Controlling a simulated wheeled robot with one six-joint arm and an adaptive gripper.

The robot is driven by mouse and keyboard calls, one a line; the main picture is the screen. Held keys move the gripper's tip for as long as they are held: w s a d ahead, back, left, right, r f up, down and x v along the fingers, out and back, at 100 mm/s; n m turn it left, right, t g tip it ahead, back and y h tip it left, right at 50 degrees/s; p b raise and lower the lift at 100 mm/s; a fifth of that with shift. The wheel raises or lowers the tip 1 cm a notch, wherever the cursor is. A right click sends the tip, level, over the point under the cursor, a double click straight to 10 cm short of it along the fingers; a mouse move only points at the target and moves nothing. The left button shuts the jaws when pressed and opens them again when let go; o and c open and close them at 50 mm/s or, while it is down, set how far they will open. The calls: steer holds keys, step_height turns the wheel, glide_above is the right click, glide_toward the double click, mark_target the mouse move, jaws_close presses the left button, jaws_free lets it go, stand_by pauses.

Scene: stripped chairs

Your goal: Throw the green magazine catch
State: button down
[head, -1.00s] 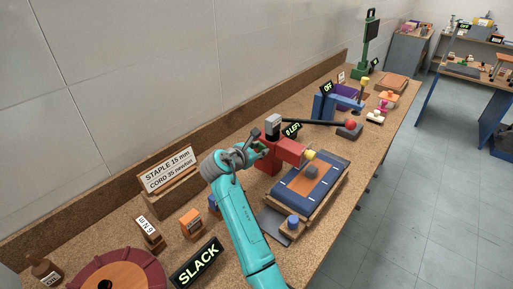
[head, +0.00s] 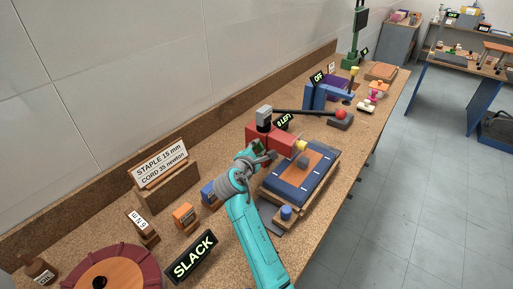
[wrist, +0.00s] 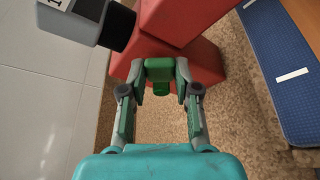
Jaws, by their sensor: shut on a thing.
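The green magazine catch (wrist: 160,72) shows in the wrist view at the near face of the red stapler body (wrist: 180,25). My gripper (wrist: 161,78) is shut on the catch, one finger on each side of it. In the head view my gripper (head: 262,158) is at the near side of the red stapler (head: 276,136), and the catch is mostly hidden by it. A "0 LEFT" sign (head: 284,122) stands behind the stapler.
A blue padded board (head: 290,188) lies right of my gripper, with a blue knob (head: 286,213) near it. A "SLACK" sign (head: 193,257), small orange box (head: 184,214) and reddish round tray (head: 70,283) stand nearer.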

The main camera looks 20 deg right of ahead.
stand_by(0.4)
steer(key=c, duration=0.8)
jaws_free()
steer(key=shift+c, duration=0.2)
steer(key=v, duration=1.2)
steer(key=shift+f, duration=0.1)
